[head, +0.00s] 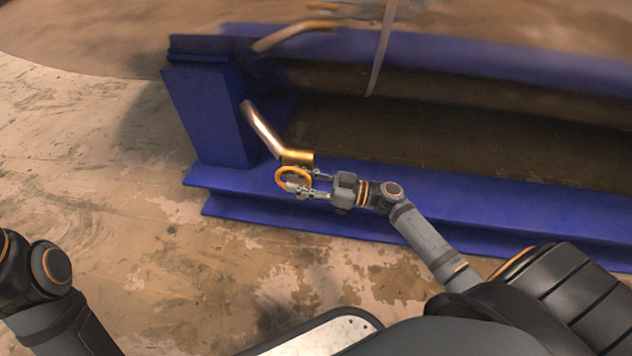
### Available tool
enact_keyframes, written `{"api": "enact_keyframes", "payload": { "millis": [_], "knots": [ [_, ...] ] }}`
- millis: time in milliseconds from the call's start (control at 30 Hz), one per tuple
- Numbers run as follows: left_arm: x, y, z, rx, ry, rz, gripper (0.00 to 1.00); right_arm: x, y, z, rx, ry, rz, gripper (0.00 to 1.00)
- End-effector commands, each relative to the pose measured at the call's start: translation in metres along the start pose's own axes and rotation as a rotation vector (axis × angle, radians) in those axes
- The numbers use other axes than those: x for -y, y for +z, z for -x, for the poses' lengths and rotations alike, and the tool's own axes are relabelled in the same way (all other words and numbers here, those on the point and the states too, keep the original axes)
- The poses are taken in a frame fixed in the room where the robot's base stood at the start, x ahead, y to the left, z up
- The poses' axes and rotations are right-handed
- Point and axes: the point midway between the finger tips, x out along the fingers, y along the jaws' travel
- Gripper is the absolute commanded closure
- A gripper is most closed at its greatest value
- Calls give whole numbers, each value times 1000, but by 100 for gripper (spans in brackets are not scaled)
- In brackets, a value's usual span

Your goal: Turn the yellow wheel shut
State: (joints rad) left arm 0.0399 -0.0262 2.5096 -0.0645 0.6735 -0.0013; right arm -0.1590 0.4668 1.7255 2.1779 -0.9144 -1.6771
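The yellow wheel (281,174) is a small orange-yellow ring on the front of a brass valve body (297,157), at the end of a copper pipe (262,128). My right gripper (302,186) comes in from the right and is at the wheel. Its two fingers are spread apart, one near the wheel's upper right and one across its lower part. Whether they touch the rim is too small to tell. Part of the wheel's lower right is hidden by the fingers. On the left, only part of my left arm shows; its gripper is out of the picture.
A blue steel beam (450,203) runs along behind and under the valve, with a blue upright post (207,115) to its left. Another copper pipe (295,33) is higher up. The worn floor (110,190) is clear at the left and in front.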

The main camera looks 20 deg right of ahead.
Motion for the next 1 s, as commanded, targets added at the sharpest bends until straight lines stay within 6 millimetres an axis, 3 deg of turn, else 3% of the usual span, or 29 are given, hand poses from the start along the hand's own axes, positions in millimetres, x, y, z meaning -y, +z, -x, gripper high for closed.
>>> {"api": "enact_keyframes", "payload": {
  "millis": [200, 400, 600, 1000],
  "knots": [
    [0, 0, 0, -2, 0, 0, 60, 1, 2, 55, 11, -2, -3, 66],
    [0, 0, 0, -2, 0, 0, 60, 1, 1, 92, 7, -3, -2, 66],
    [0, -1, 0, -3, 1, 0, 60, 0, 0, 104, 1, -1, 0, 66],
    [0, -1, 0, -3, 1, 0, 60, 0, 0, 104, 0, 0, 0, 66]
  ]
}}
